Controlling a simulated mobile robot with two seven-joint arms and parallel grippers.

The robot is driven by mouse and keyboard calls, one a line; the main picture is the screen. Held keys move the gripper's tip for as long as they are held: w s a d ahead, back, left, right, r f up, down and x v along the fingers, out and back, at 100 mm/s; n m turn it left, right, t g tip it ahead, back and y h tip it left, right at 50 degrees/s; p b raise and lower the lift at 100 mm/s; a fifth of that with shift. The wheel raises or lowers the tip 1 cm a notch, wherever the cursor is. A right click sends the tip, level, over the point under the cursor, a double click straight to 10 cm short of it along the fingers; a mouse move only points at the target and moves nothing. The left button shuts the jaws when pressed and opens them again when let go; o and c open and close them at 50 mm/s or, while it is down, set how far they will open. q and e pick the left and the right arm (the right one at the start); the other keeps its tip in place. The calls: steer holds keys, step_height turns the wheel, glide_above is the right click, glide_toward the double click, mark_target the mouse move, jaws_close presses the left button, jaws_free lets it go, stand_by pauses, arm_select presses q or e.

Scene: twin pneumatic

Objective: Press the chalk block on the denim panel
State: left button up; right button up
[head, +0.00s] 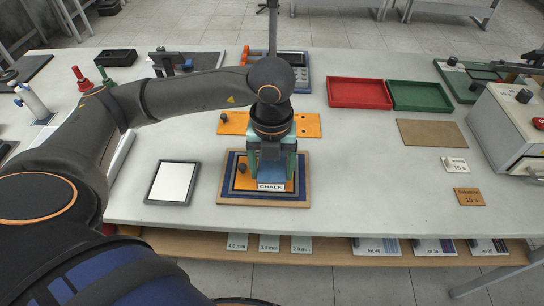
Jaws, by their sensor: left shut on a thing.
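My left gripper (270,158) points down over the layered work stack at the table's front middle. It is shut on a block labelled CHALK (271,186), whose front face shows. The block sits over the stack; whether it touches it I cannot tell. The stack shows a tan board (264,202), a dark blue panel (230,186) that looks like the denim panel, and an orange plate (243,184) with a dark knob. Teal parts flank my gripper, which hides much of the block and stack. My right gripper is out of view.
An orange perforated plate (232,123) lies behind the stack. A white square pad in a dark frame (173,183) lies to the left. Red (358,106) and green (420,109) trays and a brown mat (432,133) lie right. A white machine (515,125) stands far right.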

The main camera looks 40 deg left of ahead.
arm_select(q)
steer(key=shift+w+d, duration=0.15)
steer(key=shift+d, duration=0.05)
steer(key=shift+w+f, duration=0.15)
steer(key=w+a+f+b, duration=0.2)
steer(key=f, duration=0.1)
steer(key=w+f+b, duration=0.1)
steer(key=w, duration=0.1)
steer(key=shift+a+f+b, duration=0.35)
steer(key=shift+a+f, duration=0.05)
steer(key=shift+f+b, duration=0.35)
steer(key=shift+f+b, duration=0.6)
stand_by(0.6)
steer(key=shift+s, duration=0.1)
stand_by(0.6)
steer(key=shift+r+p, duration=0.9)
steer(key=shift+r, duration=0.35)
steer(key=shift+r, duration=0.1)
